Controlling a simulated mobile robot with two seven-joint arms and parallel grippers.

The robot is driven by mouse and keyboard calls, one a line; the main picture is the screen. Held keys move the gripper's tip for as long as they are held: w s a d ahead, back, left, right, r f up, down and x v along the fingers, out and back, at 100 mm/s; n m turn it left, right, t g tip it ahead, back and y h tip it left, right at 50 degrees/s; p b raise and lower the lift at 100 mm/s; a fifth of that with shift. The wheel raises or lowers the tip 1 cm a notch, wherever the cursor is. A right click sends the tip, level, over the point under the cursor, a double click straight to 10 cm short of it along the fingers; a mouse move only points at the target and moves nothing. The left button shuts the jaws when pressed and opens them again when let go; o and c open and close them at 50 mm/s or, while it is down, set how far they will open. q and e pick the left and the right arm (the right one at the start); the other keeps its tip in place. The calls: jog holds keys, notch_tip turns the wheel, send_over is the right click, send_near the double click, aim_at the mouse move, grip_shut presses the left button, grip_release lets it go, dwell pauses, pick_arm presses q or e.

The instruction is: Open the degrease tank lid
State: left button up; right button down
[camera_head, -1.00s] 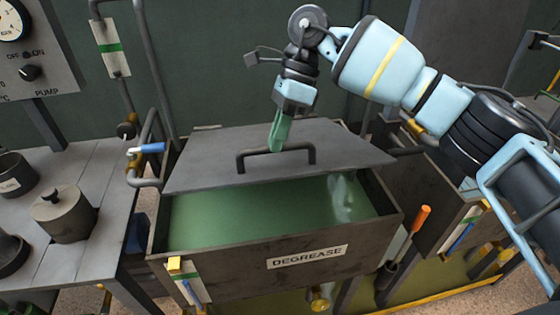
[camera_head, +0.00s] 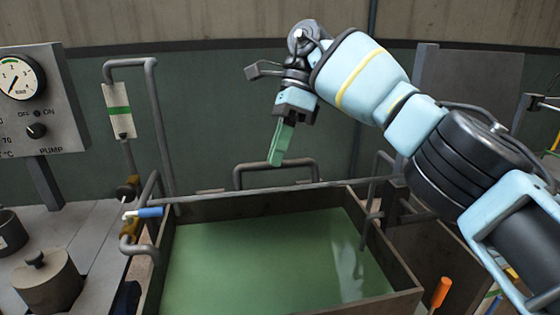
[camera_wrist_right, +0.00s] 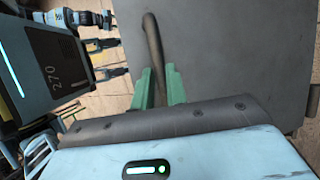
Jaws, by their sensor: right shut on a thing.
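The degrease tank (camera_head: 290,212) is open at the top, with green liquid (camera_head: 260,255) inside. Its grey lid (camera_head: 290,190) is raised at the back and shows nearly edge-on in the head view. The lid's dark handle (camera_head: 243,172) stands up behind that edge. My right gripper (camera_head: 275,160) has green fingers pointing down at the handle's top bar. In the right wrist view the right gripper (camera_wrist_right: 160,85) is shut on the handle (camera_wrist_right: 152,45), with the lid's flat grey face (camera_wrist_right: 225,50) beyond. My left gripper is not in view.
A bench with a lidded pot (camera_head: 48,285) and a gauge panel (camera_head: 35,100) is on the left. A blue-handled valve (camera_head: 148,212) and pipes stand at the tank's left. An orange handle (camera_head: 441,292) is at the front right.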

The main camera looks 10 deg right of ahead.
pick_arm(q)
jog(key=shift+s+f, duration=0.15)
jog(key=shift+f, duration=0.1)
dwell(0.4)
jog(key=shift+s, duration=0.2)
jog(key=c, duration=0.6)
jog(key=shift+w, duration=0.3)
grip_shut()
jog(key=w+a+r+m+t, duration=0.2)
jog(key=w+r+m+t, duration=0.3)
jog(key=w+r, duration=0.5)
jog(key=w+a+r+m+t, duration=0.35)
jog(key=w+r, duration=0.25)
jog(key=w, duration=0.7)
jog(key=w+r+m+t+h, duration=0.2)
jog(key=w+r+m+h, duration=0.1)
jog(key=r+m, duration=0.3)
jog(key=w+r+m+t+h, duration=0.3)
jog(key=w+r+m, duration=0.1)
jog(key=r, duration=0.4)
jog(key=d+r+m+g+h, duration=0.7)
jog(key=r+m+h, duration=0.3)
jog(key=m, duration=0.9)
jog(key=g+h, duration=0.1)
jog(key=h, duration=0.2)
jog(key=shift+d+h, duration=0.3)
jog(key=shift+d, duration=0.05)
